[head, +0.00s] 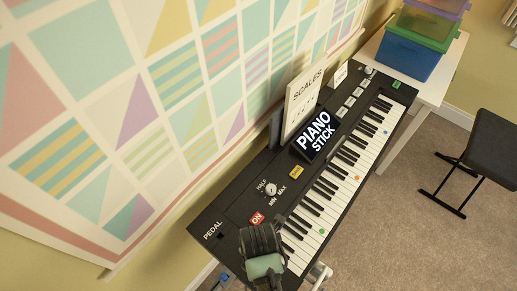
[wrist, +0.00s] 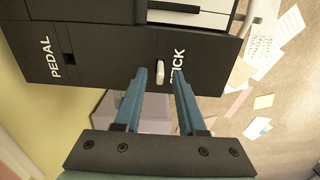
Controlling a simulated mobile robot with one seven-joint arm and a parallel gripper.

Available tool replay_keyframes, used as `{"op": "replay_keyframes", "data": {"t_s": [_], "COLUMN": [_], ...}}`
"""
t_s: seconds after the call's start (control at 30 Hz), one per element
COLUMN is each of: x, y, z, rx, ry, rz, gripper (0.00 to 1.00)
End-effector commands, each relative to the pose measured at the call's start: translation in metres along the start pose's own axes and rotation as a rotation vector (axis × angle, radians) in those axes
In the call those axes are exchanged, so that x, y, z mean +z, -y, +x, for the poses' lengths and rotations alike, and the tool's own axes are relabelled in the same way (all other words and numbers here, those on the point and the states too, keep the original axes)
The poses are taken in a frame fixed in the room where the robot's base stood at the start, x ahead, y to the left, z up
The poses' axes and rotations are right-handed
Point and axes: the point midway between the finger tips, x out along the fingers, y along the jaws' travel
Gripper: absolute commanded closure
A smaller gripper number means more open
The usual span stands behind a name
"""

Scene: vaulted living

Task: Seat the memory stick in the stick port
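The memory stick (wrist: 159,72) appears as a small white piece at the end face of the black keyboard (wrist: 105,50), beside the partly covered STICK label. One end of it meets the dark stick port area; how deep it sits I cannot tell. My gripper (wrist: 160,73) is open, with its blue fingers on either side of the stick and a visible gap to each. In the head view the keyboard (head: 228,208) shows a lit screen (head: 317,136) reading PIANO STICK. My wrist covers its near end there, and the stick and port are hidden.
A PEDAL socket (wrist: 69,58) is left of the stick. A pale grey box-like thing (wrist: 103,103) lies below the fingers. Papers (wrist: 262,102) are scattered on the carpet. A stool (head: 490,145) and a white table (head: 440,82) with plastic boxes (head: 410,55) stand farther off.

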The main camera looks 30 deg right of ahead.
Motion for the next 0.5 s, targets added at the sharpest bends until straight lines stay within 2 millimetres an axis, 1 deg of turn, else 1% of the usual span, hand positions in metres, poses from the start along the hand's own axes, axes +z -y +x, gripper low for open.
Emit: {"op": "replay_keyframes", "data": {"t_s": [0.03,0.1,0.3,0.4,0.5], "x": [0.0,0.001,0.001,0.001,0.001], "y": [-0.001,-0.001,-0.001,-0.001,-0.001], "z": [-0.012,-0.028,-0.07,-0.084,-0.094], "rx": [0.003,0.005,0.003,0.003,0.002], "ry": [0.003,0.004,0.002,0.002,0.001], "rz": [-0.001,-0.001,0.0,0.0,0.0], "gripper": [0.6,0.6,0.6,0.6,0.6]}}
